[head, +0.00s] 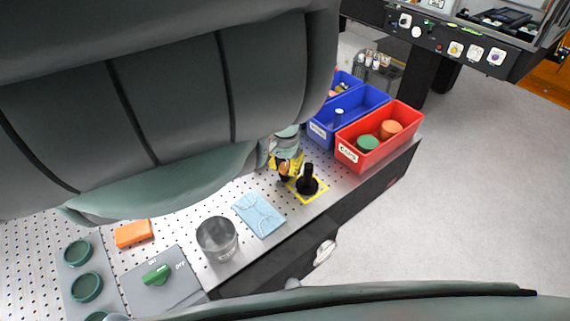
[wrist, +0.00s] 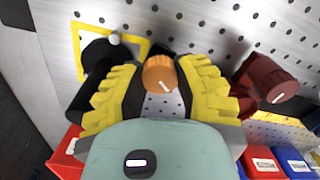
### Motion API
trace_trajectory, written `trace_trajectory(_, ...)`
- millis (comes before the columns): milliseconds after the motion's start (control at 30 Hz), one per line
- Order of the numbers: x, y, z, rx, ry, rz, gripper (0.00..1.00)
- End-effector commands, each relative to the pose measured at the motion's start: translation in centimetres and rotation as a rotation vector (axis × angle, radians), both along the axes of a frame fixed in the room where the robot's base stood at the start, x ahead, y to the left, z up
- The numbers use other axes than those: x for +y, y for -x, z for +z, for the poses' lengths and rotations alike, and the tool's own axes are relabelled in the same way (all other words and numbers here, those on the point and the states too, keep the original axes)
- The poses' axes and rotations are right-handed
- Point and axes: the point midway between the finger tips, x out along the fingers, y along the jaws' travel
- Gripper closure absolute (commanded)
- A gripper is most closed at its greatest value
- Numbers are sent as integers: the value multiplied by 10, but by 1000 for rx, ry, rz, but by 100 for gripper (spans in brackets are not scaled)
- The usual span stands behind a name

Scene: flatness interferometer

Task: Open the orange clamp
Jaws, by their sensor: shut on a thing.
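The orange clamp knob (wrist: 159,74) has a white pointer line and sits between the yellow fingers of my gripper (wrist: 160,84) in the wrist view. The fingers are shut on it, one on each side. The pointer line slants slightly from upright. In the head view my gripper (head: 290,165) is beside a black post (head: 307,182), and a bit of orange shows at the fingers. The clamp's body under the knob is mostly hidden by the fingers.
The black post stands in a yellow-outlined square; it also shows in the wrist view (wrist: 101,57). A dark red knob (wrist: 268,84) is right of my gripper. Red (head: 401,108) and blue (head: 371,98) bins, a blue cloth (head: 259,214) and a metal cup (head: 217,240) are around it.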

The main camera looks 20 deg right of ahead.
Motion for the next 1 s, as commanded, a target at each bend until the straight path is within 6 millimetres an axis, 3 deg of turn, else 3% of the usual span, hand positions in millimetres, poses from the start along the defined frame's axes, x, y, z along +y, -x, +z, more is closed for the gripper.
trace_trajectory(600,0,-1,0,-4,2,533,100)
trace_trajectory(1000,-1,-1,-1,-5,4,689,100)
